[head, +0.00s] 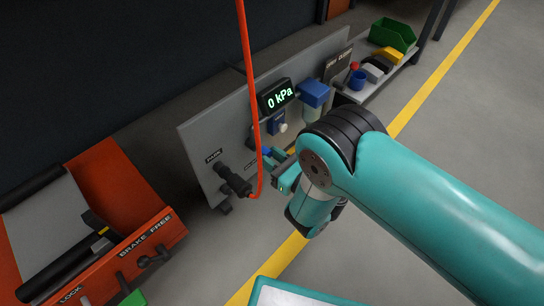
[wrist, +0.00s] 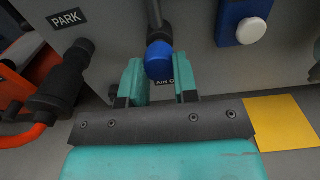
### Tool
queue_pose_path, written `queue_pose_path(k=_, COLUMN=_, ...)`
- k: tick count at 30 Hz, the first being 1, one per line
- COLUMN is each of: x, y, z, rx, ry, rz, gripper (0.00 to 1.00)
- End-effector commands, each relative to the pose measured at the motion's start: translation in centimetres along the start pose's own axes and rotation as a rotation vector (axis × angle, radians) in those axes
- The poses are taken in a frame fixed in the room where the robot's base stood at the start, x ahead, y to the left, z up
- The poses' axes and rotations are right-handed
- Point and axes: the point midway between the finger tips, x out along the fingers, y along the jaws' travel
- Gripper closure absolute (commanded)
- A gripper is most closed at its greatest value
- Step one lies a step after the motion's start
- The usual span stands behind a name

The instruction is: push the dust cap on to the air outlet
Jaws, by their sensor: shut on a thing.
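The blue dust cap (wrist: 160,62) is between the two teal fingers of my gripper (wrist: 158,70) in the wrist view. My gripper is shut on it, close in front of the grey panel. A dark grey rod or stub (wrist: 154,14) shows just above the cap. I cannot tell whether the cap touches it. A partly hidden label starting "AIR O" (wrist: 164,83) is behind the cap. The outlet's mouth cannot be made out. In the head view my gripper (head: 279,168) is at the panel, partly hidden by my wrist, with a bit of blue (head: 266,152) beside it.
A black coupling (wrist: 62,82) with a red hose (head: 246,85) hangs at the PARK fitting, left of my gripper. A gauge (head: 279,96) reads 0 kPa. A blue unit with a white knob (wrist: 253,31) is up right. Bins (head: 393,36) stand far right.

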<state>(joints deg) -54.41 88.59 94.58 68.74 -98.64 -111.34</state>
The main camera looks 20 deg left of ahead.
Motion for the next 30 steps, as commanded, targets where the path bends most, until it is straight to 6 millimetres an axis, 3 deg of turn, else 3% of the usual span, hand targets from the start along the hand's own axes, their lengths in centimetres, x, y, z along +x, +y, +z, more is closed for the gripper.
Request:
queue_pose_path(k=5, x=0.0, y=0.0, z=0.0, rx=0.0, ry=0.0, rz=0.0, gripper=1.0)
queue_pose_path(k=6, x=0.0, y=0.0, z=0.0, rx=0.0, ry=0.0, rz=0.0, gripper=0.7)
queue_pose_path(k=10, x=0.0, y=0.0, z=0.0, rx=0.0, ry=0.0, rz=0.0, gripper=0.43)
queue_pose_path(k=23, x=-0.1, y=0.0, z=0.0, rx=0.0, ry=0.001, rz=0.0, gripper=0.43)
queue_pose_path(k=30, x=-1.5, y=-0.1, z=0.5, rx=0.002, ry=0.007, rz=0.002, gripper=0.43)
